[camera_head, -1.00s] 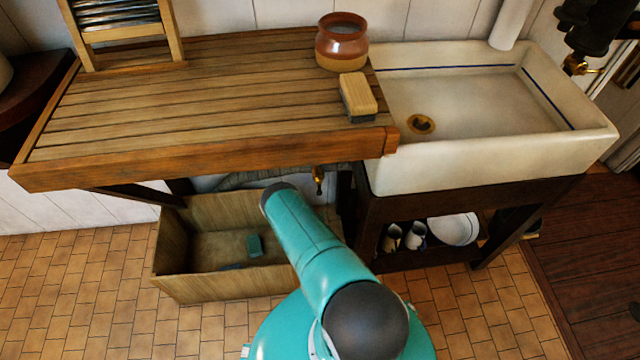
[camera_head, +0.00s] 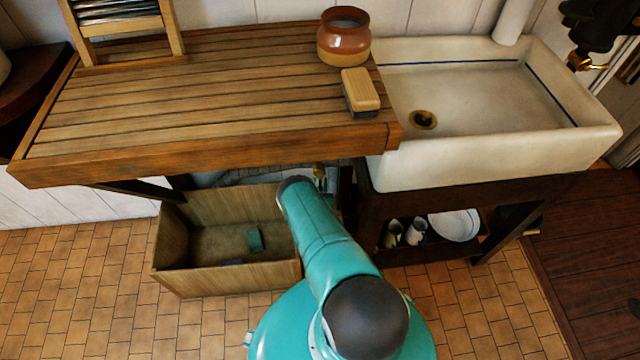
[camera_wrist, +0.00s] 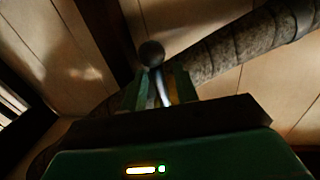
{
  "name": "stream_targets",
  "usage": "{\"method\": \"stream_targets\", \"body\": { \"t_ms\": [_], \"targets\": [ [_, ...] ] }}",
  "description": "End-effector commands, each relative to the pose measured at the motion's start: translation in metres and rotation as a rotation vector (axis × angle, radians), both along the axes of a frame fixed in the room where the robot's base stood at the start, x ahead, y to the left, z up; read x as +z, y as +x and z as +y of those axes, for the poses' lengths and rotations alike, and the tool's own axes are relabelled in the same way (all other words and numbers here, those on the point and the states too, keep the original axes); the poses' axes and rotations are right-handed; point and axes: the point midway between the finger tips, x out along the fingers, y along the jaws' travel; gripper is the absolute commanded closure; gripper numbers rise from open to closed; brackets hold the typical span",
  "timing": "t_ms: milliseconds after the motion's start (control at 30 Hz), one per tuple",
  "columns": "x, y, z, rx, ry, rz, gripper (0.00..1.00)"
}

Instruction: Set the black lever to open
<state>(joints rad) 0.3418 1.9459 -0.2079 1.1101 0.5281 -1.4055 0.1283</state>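A round black knob (camera_wrist: 151,53) shows in the wrist view, with what looks like a pale metal stem (camera_wrist: 162,88) below it; I take it to be the black lever. The green fingers of my gripper (camera_wrist: 158,88) stand apart, one on each side of the stem. I cannot tell whether either finger touches it. In the head view, a small brass fitting (camera_head: 318,171) shows under the draining board, close to the end of my arm. My gripper and the black knob are hidden there.
The wooden draining board (camera_head: 200,110) overhangs my arm, beside the white sink (camera_head: 490,150). An open wooden crate (camera_head: 225,280) stands below, just left of my arm. A thick wrapped pipe (camera_wrist: 245,43) runs behind the knob in the wrist view.

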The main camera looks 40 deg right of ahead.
Motion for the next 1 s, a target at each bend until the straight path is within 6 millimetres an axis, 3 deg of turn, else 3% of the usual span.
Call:
{"method": "stream_targets", "body": {
  "t_ms": [300, 433, 467, 1000],
  "targets": [
    [0.0001, 0.0026, -0.0026, 0.0, 0.0, 0.0, 0.72],
    [0.0001, 0.0026, -0.0025, 0.0, 0.0, 0.0, 0.97],
    [0.0001, 0.0027, -0.0024, 0.0, 0.0, 0.0, 1.0],
    [0.001, 0.0052, 0.0006, -0.001, 0.059, -0.042, 1.0]
  ]
}}
